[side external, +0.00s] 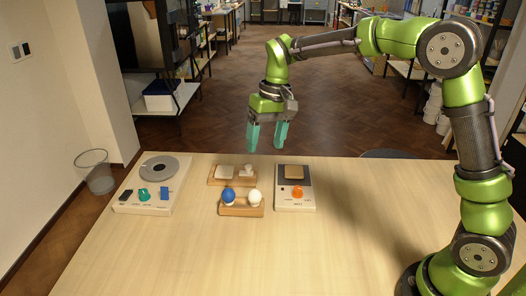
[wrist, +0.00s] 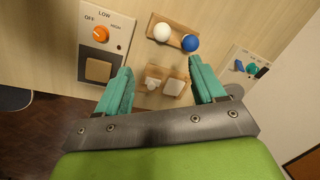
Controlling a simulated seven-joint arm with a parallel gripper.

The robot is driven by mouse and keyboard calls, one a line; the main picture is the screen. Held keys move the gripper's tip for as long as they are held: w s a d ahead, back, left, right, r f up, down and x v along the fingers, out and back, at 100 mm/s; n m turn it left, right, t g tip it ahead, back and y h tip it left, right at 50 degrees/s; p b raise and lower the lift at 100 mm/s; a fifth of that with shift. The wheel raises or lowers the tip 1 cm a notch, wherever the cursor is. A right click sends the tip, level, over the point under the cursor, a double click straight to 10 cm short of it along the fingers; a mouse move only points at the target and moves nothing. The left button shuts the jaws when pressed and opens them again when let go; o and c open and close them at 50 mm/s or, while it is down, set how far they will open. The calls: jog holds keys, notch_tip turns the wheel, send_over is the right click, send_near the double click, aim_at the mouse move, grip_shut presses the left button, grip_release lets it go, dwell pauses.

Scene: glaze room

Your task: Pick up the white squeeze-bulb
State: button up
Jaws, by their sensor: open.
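The white squeeze-bulb (side external: 255,197) sits in a small wooden rack (side external: 241,211), right of a blue bulb (side external: 229,195). In the wrist view the white bulb (wrist: 161,32) is at top centre, left of the blue bulb (wrist: 190,43). My gripper (side external: 267,137) hangs in the air above and behind the rack, near the table's far edge. Its two teal fingers are apart, with nothing held between them. In the wrist view the bulbs lie ahead of the gripper's fingertips (wrist: 159,68).
A wooden tray (side external: 231,182) with two pale items lies behind the rack. A panel with an orange knob (side external: 297,192) stands to the right, and a device with a grey disc (side external: 159,169) to the left. The table's front (side external: 210,260) is clear.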

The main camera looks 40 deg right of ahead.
send_over(255, 190)
jog(key=d, duration=0.1)
jog(key=f, duration=0.9)
jog(key=shift+s+f, duration=0.1)
jog(key=shift+s, duration=0.2)
jog(key=shift+w+a+f, duration=0.1)
jog(key=shift+a+f, duration=0.05)
jog(key=shift+f, duration=0.9)
jog(key=shift+w+a+f, duration=0.15)
jog(key=shift+a+f, duration=0.05)
jog(key=shift+f, duration=0.8)
jog(key=shift+w+a+f, duration=0.1)
jog(key=shift+a+f, duration=0.05)
jog(key=shift+f, duration=0.9)
jog(key=c, duration=0.7)
